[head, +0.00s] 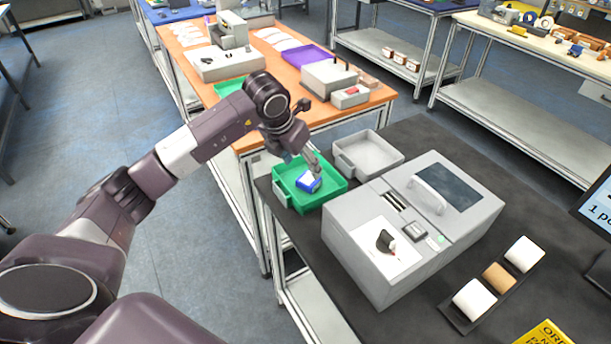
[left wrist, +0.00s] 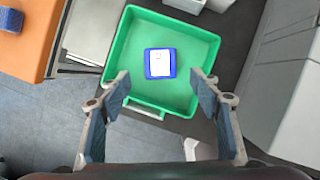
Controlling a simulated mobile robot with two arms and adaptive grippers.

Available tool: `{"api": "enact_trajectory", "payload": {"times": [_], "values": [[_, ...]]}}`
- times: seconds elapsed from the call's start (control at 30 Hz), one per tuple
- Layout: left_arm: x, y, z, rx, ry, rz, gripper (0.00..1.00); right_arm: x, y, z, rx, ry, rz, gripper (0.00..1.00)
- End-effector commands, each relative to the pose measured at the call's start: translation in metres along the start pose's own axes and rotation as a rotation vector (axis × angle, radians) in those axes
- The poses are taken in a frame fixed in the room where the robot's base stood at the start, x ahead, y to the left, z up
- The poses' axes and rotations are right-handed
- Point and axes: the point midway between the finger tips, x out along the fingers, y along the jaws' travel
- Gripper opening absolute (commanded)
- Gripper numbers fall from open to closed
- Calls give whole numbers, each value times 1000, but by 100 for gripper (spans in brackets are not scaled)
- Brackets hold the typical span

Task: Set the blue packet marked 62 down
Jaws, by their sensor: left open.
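The blue packet (head: 308,182) with a white label lies in the green tray (head: 330,198) at the near left corner of the dark table. In the left wrist view the packet (left wrist: 160,63) lies flat on the floor of the green tray (left wrist: 115,62), label up; its number is too small to read surely. My left gripper (head: 314,170) is over the tray beside the packet. In the left wrist view my left gripper (left wrist: 170,85) is open, its fingers wide apart and clear of the packet. My right gripper is not in view.
A grey empty tray (head: 367,154) stands behind the green one. A large grey machine (head: 378,262) stands close to the right. Rolls on a dark strip (head: 497,277) lie farther right. An orange table (head: 262,122) with trays and devices is behind.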

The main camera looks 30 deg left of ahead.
Motion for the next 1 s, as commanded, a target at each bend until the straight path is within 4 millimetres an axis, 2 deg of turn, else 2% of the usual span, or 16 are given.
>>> {"api": "enact_trajectory", "payload": {"times": [0.1,0.3,1.0], "values": [[-21,1,0,2,-4,2,57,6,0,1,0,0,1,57],[-41,0,0,1,0,1,57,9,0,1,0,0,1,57],[-44,0,0,1,1,0,57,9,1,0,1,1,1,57]]}}
